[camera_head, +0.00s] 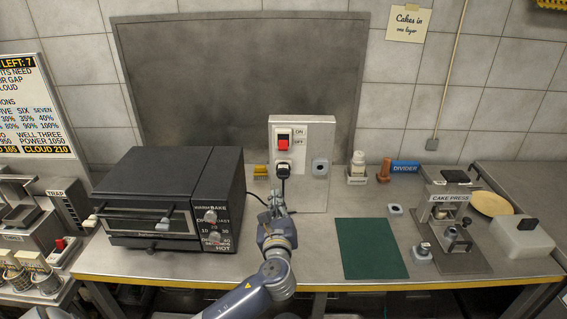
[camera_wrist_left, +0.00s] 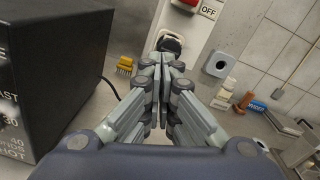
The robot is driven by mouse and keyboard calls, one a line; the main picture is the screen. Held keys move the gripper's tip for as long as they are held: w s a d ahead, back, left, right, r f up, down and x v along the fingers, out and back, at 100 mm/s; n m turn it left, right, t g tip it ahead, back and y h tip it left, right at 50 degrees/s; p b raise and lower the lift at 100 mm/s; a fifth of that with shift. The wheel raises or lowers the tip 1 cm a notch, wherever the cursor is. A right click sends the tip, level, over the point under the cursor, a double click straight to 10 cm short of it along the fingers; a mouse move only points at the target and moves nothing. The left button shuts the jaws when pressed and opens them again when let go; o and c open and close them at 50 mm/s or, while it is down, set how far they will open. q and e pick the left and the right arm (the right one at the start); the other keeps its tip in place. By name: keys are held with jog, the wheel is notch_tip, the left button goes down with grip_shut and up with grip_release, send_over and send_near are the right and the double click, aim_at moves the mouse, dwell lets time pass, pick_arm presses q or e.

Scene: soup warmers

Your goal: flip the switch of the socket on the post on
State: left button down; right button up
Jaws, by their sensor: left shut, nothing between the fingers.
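The post (camera_head: 318,190) is a pale upright panel at the back of the metal table. Its socket carries a red rocker switch (camera_head: 283,144) between the labels ON and OFF, and a black plug (camera_head: 283,169) sits below the switch. My left gripper (camera_head: 277,194) is in front of the post, just below the plug, with its fingers shut and empty. In the left wrist view the shut fingers (camera_wrist_left: 163,66) point up at the plug (camera_wrist_left: 171,43), and only the bottom of the red switch (camera_wrist_left: 188,3) shows at the top edge. I cannot tell whether the fingertips touch the plug. My right gripper is not in view.
A black oven (camera_head: 170,190) stands close to the left of the post, with a cord running behind my gripper. A green mat (camera_head: 371,248) lies to the right.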

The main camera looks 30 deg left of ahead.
aim_at(283, 142)
pick_arm(q)
jog(key=w+r+m, duration=0.1)
jog(key=w+r+m+t, duration=0.1)
jog(key=r+m, duration=0.1)
jog(key=shift+w+a+r+m+t, duration=0.1)
jog(key=shift+w+r+m+t, duration=0.15)
jog(key=shift+m+t, duration=0.05)
jog(key=p+x, duration=0.1)
jog(key=x, duration=0.7)
jog(key=shift+w+a+r+p, duration=0.1)
jog(key=shift+w+a+p, duration=0.1)
jog(key=shift+p, duration=0.1)
jog(key=shift+w+a, duration=0.4)
jog(key=shift+w, duration=0.2)
jog(key=shift+r, duration=0.1)
jog(key=shift+s+d+r+p, duration=0.15)
jog(key=shift+p, duration=0.25)
